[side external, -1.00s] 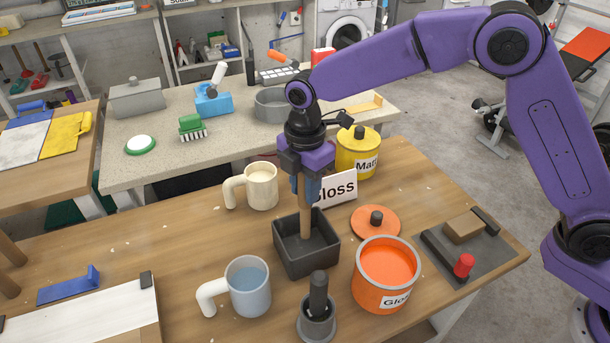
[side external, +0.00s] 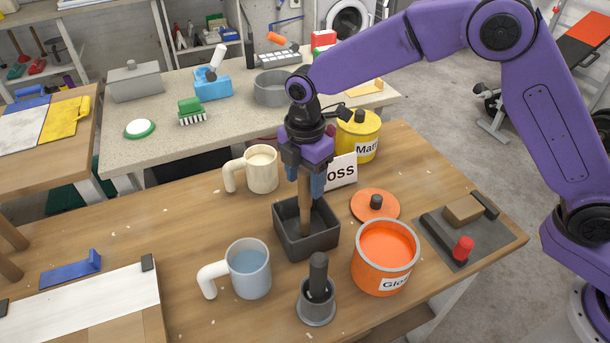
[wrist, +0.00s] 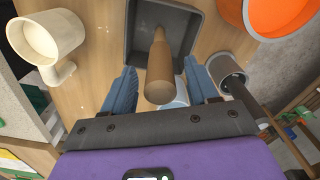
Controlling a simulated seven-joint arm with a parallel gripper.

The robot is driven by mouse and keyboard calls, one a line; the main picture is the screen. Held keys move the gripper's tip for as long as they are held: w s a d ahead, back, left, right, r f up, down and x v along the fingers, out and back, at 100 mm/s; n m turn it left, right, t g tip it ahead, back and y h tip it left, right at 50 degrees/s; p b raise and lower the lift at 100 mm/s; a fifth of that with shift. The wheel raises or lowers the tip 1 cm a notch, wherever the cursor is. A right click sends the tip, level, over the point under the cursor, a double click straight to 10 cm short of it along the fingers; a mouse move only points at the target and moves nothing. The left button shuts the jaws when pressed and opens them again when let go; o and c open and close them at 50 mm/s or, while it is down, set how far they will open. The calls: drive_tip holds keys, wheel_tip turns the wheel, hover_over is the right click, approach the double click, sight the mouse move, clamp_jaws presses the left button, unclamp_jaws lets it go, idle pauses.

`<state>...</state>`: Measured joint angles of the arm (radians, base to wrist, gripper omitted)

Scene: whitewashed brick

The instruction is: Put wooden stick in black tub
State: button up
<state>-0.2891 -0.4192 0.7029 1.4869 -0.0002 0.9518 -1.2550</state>
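The wooden stick (side external: 305,208) stands nearly upright inside the black tub (side external: 287,247), its lower end down in it and its upper end between my fingers. My gripper (side external: 306,184) is above the tub, pointing down, with its blue fingers spread. In the wrist view the stick (wrist: 160,68) stands between the two fingers with a clear gap on each side. The tub (wrist: 131,45) shows there behind the stick. Whether the stick leans on a tub wall is hard to tell.
Close around the tub are a blue-grey mug (side external: 249,272), a cream mug (side external: 262,172), a grey holder with a dark handle (side external: 316,305), an open orange paint pot (side external: 384,268) and its lid (side external: 372,209). A yellow pot (side external: 358,142) and a white label card (side external: 342,172) stand behind.

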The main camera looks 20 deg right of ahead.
wheel_tip(320, 180, up, 17)
drive_tip(key=shift+r, duration=0.2)
idle(0.5)
drive_tip(key=s+d+f+m, duration=0.3)
drive_tip(key=s+d, duration=0.6)
drive_tip(key=s, duration=0.1)
drive_tip(key=s+d+f+m, duration=0.3)
drive_tip(key=s+d, duration=0.6)
drive_tip(key=s, duration=0.1)
drive_tip(key=s+d+f+m, duration=0.3)
drive_tip(key=s+d, duration=0.6)
drive_tip(key=s, duration=0.1)
drive_tip(key=shift+d+f+m, duration=0.15)
drive_tip(key=shift+f+m, duration=0.15)
drive_tip(key=shift+m, duration=0.1)
